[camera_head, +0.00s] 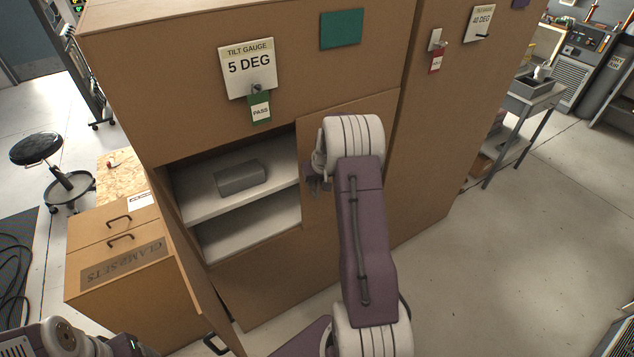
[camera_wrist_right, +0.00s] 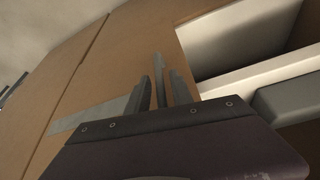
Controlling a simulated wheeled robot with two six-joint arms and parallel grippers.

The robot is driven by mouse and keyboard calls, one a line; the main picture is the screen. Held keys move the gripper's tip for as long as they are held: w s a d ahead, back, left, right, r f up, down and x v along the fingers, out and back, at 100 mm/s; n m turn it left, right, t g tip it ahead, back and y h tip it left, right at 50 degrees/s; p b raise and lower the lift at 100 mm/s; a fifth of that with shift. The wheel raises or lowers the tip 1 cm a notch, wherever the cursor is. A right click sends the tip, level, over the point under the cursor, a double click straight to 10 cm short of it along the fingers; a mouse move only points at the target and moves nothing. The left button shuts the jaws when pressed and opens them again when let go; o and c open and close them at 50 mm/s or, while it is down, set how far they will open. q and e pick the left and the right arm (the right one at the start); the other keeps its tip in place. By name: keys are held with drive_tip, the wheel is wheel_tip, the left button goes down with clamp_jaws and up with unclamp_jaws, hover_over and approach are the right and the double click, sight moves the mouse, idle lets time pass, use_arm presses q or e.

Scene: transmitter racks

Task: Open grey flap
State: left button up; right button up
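A brown cabinet (camera_head: 255,285) stands ahead. Its left door (camera_head: 190,260) hangs open towards me, with a dark handle low on it. Its right door (camera_head: 315,208) covers the right part of the opening; it also shows in the right wrist view (camera_wrist_right: 110,65). My right gripper (camera_head: 314,182) is at this door's left part, beside the opening. In the right wrist view the gripper's fingers (camera_wrist_right: 158,90) stand apart, with a slim grey bar between them; whether they grip it I cannot tell. No grey flap is clearly visible. Only part of my left arm shows, at lower left.
Inside the cabinet, a grey box (camera_head: 240,178) lies on a white shelf (camera_head: 200,202). A low brown drawer unit (camera_head: 120,255) stands left of the open door, with a black stool (camera_head: 40,150) beyond.

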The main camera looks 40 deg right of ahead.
clamp_jaws()
drive_tip(key=shift+r, duration=0.1)
idle(1.1)
